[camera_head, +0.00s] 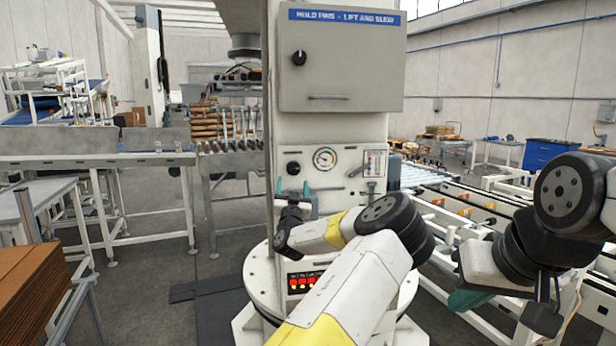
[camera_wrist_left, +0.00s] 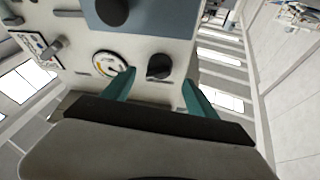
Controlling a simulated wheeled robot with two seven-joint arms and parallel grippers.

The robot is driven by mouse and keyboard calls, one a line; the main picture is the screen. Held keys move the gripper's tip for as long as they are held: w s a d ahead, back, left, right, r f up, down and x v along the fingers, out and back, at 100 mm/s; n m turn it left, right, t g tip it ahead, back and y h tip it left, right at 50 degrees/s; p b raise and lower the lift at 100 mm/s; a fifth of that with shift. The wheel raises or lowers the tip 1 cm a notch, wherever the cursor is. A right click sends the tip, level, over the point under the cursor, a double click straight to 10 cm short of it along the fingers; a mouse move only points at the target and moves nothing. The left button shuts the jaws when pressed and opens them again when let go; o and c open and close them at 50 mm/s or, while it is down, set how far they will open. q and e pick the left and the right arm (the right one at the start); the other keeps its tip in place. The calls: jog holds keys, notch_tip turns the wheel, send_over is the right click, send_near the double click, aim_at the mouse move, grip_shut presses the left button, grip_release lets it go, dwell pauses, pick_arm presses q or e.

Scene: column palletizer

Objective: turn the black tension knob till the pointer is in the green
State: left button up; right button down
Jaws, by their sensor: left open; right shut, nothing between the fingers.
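The black tension knob (camera_head: 293,168) is on the front of the machine's column, left of a round white dial gauge (camera_head: 324,158). In the left wrist view the knob (camera_wrist_left: 159,67) shows beyond and between the teal fingertips, with the gauge (camera_wrist_left: 108,63) beside it. The pointer and coloured zones are too small to read. My left gripper (camera_head: 294,187) is open and empty, just below the knob in the head view; its fingers (camera_wrist_left: 158,88) appear apart from the knob. My right gripper (camera_head: 468,300) is shut and empty, low at the right.
A grey cabinet (camera_head: 342,60) with another black knob (camera_head: 299,57) juts out above the gauge panel. A small valve panel (camera_head: 374,163) is right of the gauge. Roller conveyors (camera_head: 430,180) run at the right, and cardboard (camera_head: 30,290) is stacked at the lower left.

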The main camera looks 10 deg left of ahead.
aim_at(293, 172)
pick_arm(q)
jog(key=x, duration=0.6)
jog(key=shift+w+a+r, duration=0.1)
jog(key=shift+w, duration=0.15)
jog(key=c, duration=1.4)
